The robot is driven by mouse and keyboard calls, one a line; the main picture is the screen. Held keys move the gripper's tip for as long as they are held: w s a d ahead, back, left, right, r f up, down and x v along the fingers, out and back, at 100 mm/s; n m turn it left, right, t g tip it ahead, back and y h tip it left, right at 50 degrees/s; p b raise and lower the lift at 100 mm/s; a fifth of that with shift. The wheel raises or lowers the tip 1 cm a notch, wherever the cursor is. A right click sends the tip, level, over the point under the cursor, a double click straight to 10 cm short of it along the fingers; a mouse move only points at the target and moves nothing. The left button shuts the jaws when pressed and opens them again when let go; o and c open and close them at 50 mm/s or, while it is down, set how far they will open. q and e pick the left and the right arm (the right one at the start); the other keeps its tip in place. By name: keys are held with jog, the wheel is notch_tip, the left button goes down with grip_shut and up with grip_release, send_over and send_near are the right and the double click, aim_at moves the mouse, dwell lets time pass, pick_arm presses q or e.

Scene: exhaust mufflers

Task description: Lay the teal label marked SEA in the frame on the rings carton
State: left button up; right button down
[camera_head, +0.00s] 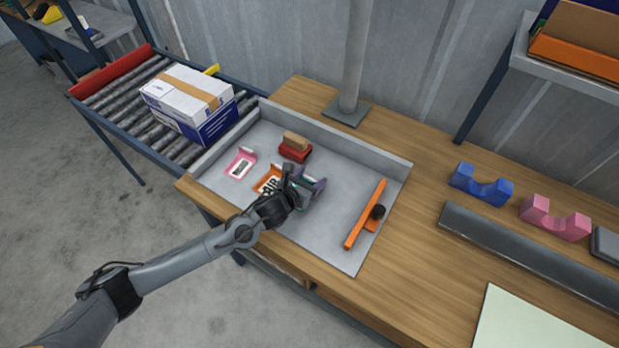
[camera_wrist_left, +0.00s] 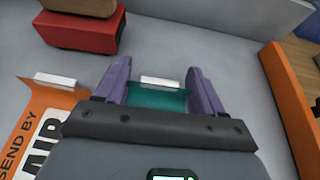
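The teal label (camera_wrist_left: 158,98) lies on the grey tray with a pale upright tab along its far edge. Its near part is hidden by my left gripper (camera_wrist_left: 163,88), so its lettering does not show. The purple fingers are apart on either side of the tab, with small gaps; the gripper is open and low over the tray. In the head view the left gripper (camera_head: 309,190) covers most of this label. A white carton (camera_head: 187,93) with tan tape sits on a blue carton (camera_head: 207,124) on the conveyor. I cannot tell which is the rings carton, and no frame is discernible.
An orange AIR label (camera_head: 267,180) lies just left of the gripper, and a pink label (camera_head: 240,164) farther left. A red block (camera_head: 294,153) with a tan top is behind. Tray walls (camera_head: 335,132) edge the area.

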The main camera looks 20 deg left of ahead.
pick_arm(q)
jog(key=shift+r, duration=0.1)
jog(key=shift+r, duration=0.15)
jog(key=p+v, duration=0.2)
jog(key=v, duration=0.8)
jog(key=shift+s, duration=0.1)
jog(key=shift+s+r, duration=0.2)
jog(key=shift+s, duration=0.2)
jog(key=shift+c, duration=0.6)
jog(key=shift+s+a+r, duration=0.15)
jog(key=shift+s, duration=0.25)
jog(key=c, duration=0.4)
jog(key=shift+o, duration=0.2)
